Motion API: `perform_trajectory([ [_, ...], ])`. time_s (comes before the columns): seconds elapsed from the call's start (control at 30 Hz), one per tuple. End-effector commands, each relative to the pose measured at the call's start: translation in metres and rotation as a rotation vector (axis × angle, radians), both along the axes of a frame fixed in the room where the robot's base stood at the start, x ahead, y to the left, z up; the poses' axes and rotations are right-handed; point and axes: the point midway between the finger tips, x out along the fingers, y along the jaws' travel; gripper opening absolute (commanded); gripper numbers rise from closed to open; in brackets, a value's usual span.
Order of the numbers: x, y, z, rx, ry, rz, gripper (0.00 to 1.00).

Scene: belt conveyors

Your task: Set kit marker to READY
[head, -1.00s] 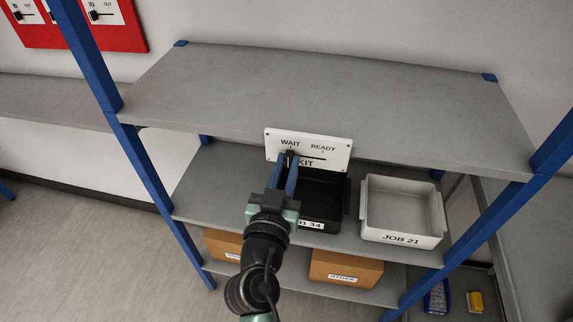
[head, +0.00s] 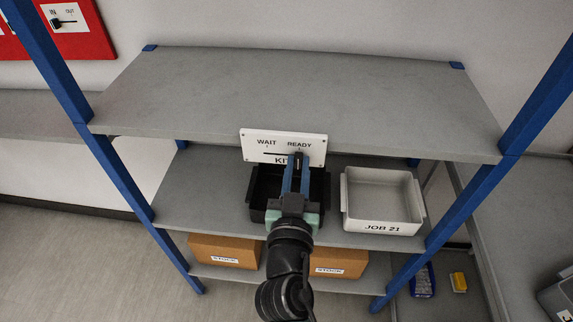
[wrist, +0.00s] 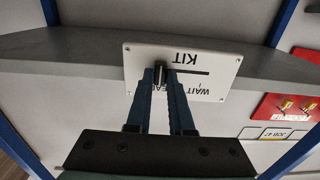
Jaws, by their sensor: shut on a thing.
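The white KIT plate (head: 262,147) is fixed to the front edge of the upper shelf, with WAIT at its left and READY at its right. It shows upside down in the wrist view (wrist: 205,64). Its black marker knob (wrist: 160,73) stands at the READY end of the slot, and the empty slot runs off toward the WAIT side. My gripper (head: 298,162) is shut on the knob, below the word READY. In the wrist view the blue fingers (wrist: 161,80) sit on both sides of the knob and hide part of the lettering.
A black bin (head: 260,196) stands behind my gripper on the middle shelf, and a white JOB 21 bin (head: 382,227) stands to its right. Brown STOCK boxes (head: 225,247) are on the shelf below. Blue posts (head: 128,175) flank the rack. The top shelf (head: 300,90) is bare.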

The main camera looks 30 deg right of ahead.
Motion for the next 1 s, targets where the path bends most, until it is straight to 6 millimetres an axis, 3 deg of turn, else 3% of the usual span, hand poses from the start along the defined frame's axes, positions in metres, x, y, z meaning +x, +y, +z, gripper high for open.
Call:
perform_trajectory([
  [0.13,-0.003,-0.004,-0.002,-0.002,0.006,-0.012,0.0],
  [0.17,-0.003,-0.005,-0.002,-0.002,0.006,-0.012,0.25],
  [0.3,-0.002,-0.004,-0.002,-0.002,0.006,-0.011,0.5],
  [0.67,-0.005,0.001,-0.003,-0.002,0.004,-0.005,0.5],
  [1.0,-0.054,0.034,-0.007,-0.001,0.006,-0.005,0.5],
])
